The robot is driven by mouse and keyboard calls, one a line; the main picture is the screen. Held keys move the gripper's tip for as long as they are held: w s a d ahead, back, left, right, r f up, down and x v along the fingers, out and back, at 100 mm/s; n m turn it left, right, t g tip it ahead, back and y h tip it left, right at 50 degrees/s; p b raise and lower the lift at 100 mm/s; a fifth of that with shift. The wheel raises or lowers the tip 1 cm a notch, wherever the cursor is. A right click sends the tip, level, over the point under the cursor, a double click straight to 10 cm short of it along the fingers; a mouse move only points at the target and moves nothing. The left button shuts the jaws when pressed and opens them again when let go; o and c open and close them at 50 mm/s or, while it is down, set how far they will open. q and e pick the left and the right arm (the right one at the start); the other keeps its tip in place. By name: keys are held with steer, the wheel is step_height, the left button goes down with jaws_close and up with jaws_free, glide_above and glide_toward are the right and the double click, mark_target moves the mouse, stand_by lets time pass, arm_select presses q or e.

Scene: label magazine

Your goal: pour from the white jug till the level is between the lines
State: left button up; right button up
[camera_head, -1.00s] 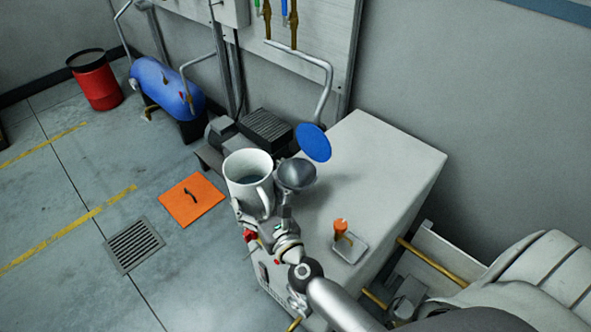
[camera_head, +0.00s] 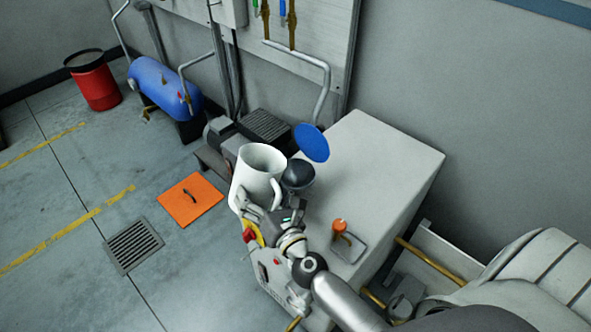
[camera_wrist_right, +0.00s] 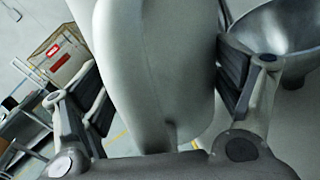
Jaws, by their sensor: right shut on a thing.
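The white jug (camera_head: 252,188) is held up at the near left edge of the white cabinet, tilted toward the funnel on its right. My right gripper (camera_head: 268,212) is shut on the jug; in the right wrist view (camera_wrist_right: 160,100) the pale jug part (camera_wrist_right: 155,60) fills the space between the fingers. The grey funnel (camera_head: 299,176) is right beside the jug's rim and looks dark inside; it also shows in the right wrist view (camera_wrist_right: 285,40). I cannot make out a stream. No level lines can be seen. My left gripper is out of view.
A blue round lid (camera_head: 311,143) stands open behind the funnel. The white cabinet (camera_head: 385,160) has a clear top except a small plate with an orange-capped part (camera_head: 341,227). An orange panel (camera_head: 190,200) and a grate (camera_head: 133,244) are on the floor at left.

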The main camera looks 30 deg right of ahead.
mark_target(269, 188)
steer(key=r+p, duration=0.1)
steer(key=r+m, duration=0.1)
steer(key=r, duration=0.1)
steer(key=shift+d+r+m+p, duration=0.1)
steer(key=shift+d+m+p, duration=0.2)
steer(key=shift+d+p, duration=0.1)
steer(key=shift+d+r+m+p, duration=0.35)
steer(key=shift+r+m, duration=0.15)
steer(key=shift+m, duration=0.2)
steer(key=shift+f+m+b, duration=0.2)
steer(key=shift+m+b, duration=0.1)
steer(key=shift+m, duration=0.2)
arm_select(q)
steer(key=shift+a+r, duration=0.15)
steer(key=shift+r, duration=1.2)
arm_select(e)
steer(key=shift+r+m, duration=0.15)
steer(key=shift+m, duration=0.55)
steer(key=shift+m, duration=0.6)
steer(key=shift+m, duration=0.8)
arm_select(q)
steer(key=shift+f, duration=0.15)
arm_select(e)
steer(key=shift+d+f+m, duration=0.1)
steer(key=shift+f+m, duration=0.15)
steer(key=shift+m, duration=0.35)
